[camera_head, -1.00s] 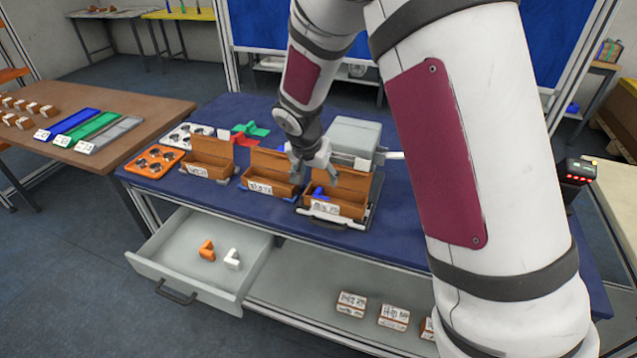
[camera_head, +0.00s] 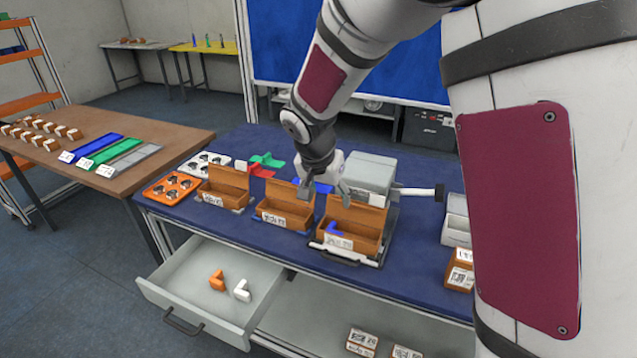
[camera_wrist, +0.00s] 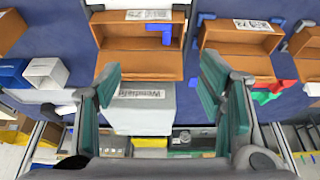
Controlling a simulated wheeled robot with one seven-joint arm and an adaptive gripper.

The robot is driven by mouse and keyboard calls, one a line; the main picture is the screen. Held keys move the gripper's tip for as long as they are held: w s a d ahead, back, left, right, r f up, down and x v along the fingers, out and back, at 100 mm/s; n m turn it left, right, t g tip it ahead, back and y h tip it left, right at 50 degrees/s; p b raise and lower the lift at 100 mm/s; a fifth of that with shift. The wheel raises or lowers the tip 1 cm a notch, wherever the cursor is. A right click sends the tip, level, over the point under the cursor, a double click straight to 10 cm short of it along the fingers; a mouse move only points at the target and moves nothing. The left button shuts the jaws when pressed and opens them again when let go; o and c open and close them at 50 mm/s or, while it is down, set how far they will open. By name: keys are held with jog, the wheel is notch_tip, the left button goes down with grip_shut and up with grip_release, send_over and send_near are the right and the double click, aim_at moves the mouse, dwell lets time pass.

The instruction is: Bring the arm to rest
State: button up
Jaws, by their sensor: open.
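My gripper (camera_head: 322,190) is open, with nothing between its fingers. In the head view it hangs above the blue table (camera_head: 285,262), over the back of the right-hand and middle brown boxes. In the wrist view its two green-padded fingers (camera_wrist: 162,78) are spread wide. The right-hand open brown box (camera_head: 350,243) holds a blue L-shaped piece (camera_head: 336,229); the piece also shows in the wrist view (camera_wrist: 165,32), apart from the fingers. My arm rises from the gripper toward the upper right.
A middle box (camera_head: 283,216) and a left box (camera_head: 222,196) stand alongside. A grey machine (camera_head: 371,172) is behind the right-hand box. The open drawer (camera_head: 200,290) holds an orange piece (camera_head: 217,280) and a white piece (camera_head: 242,291). A brown side table (camera_head: 150,130) stands left.

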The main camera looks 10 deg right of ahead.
jog(key=s+d+r+n+t+y, duration=0.1)
jog(key=s+d+r+n, duration=0.1)
jog(key=s+r, duration=0.7)
jog(key=s+d+r+n+y, duration=0.1)
jog(key=s+d+r+n, duration=0.15)
jog(key=s+r, duration=0.6)
jog(key=s+f+n, duration=0.1)
jog(key=s+n, duration=0.1)
jog(key=s, duration=0.9)
jog(key=shift+s+a+f+n+t+y, duration=0.2)
jog(key=shift+s+f+n+t+y, duration=0.1)
jog(key=shift+s+n+t, duration=0.1)
jog(key=shift+c, duration=0.4)
